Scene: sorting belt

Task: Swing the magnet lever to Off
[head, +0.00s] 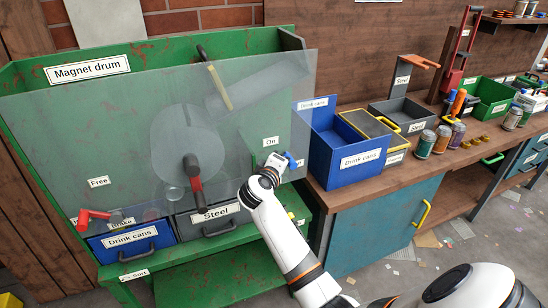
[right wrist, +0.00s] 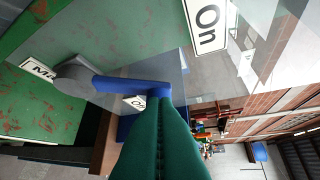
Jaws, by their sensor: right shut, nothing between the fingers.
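The blue magnet lever (head: 291,160) sits at the right edge of the green drum machine, below the "On" label (head: 269,141). In the right wrist view the lever (right wrist: 135,88) runs from a grey round hub (right wrist: 75,77) toward the picture's right, and the "On" label (right wrist: 208,25) is above its end. My right gripper (head: 268,172) is beside the lever. Its green fingers (right wrist: 165,105) are shut and empty, with tips close to the lever's outer end; I cannot tell if they touch. A partly hidden label starting with "O" (right wrist: 133,103) shows behind the lever. My left gripper is not in view.
A clear panel (head: 120,140) covers the drum front. Drawers labelled "Drink cans" (head: 133,243) and "Steel" (head: 215,224) are below. A blue drink cans bin (head: 335,180) stands on the bench close to the right of the lever.

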